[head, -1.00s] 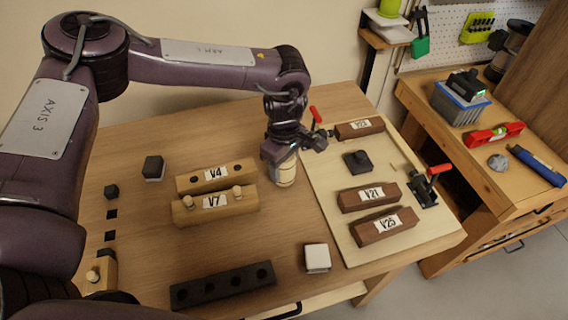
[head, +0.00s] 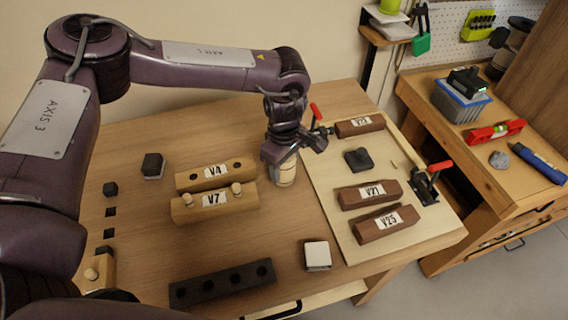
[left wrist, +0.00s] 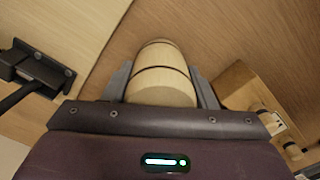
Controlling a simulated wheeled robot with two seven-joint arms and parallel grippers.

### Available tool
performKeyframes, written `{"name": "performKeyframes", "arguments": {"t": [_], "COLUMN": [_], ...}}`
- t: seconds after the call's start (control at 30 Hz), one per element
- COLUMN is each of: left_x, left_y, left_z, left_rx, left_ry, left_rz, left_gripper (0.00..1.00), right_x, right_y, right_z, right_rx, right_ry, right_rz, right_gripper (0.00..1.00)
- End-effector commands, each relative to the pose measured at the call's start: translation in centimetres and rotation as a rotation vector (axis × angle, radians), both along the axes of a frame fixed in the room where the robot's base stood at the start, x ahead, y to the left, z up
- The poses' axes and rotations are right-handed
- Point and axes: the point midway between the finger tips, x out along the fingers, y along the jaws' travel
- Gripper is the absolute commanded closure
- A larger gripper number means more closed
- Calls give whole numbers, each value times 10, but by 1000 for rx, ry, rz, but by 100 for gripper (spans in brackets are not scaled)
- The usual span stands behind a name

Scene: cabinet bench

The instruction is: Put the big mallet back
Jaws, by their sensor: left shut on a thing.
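The big mallet's pale wooden barrel shape, with dark bands, shows below my left gripper (head: 283,158) in the head view; I take this cylinder (head: 286,176) to be the mallet. In the left wrist view the same mallet (left wrist: 160,82) sits between the two grey fingers of my left gripper (left wrist: 161,70). The fingers are shut on its sides. It is at or close to the bench top, near the left edge of the pale board; I cannot tell whether it touches the wood. Its handle is not visible. My right gripper is not in view.
The pale board (head: 330,205) carries brown blocks, among them V21 (head: 369,195) and V25 (head: 386,224), and red-handled clamps (head: 427,185). Wooden blocks V4 (head: 216,173) and V7 (head: 214,203) stand left of the mallet. A dark holed rack (head: 222,286) and a white-topped block (head: 317,256) lie in front.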

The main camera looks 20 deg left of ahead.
Motion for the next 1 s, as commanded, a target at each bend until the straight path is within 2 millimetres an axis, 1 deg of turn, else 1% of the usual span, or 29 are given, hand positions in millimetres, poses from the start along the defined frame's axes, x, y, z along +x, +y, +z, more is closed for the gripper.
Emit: {"name": "performKeyframes", "arguments": {"t": [0.1,0.13,0.3,0.5,0.57,0.87,1.0], "left_x": [1,0,0,0,0,0,0], "left_y": [0,0,0,0,0,0,0], "left_z": [-1,-1,-1,-1,-2,0,6], "left_rx": [0,0,0,0,0,0,0], "left_ry": [-1,-1,-1,0,1,0,0], "left_rz": [0,0,0,0,0,0,0], "left_gripper": [85,46,24,23,16,16,16], "right_x": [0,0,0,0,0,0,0], "right_y": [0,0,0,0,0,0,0], "right_z": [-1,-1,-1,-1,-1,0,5], "right_rx": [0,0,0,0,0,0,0], "right_ry": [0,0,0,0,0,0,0], "right_rz": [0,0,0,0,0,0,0], "right_gripper": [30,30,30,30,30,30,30]}}
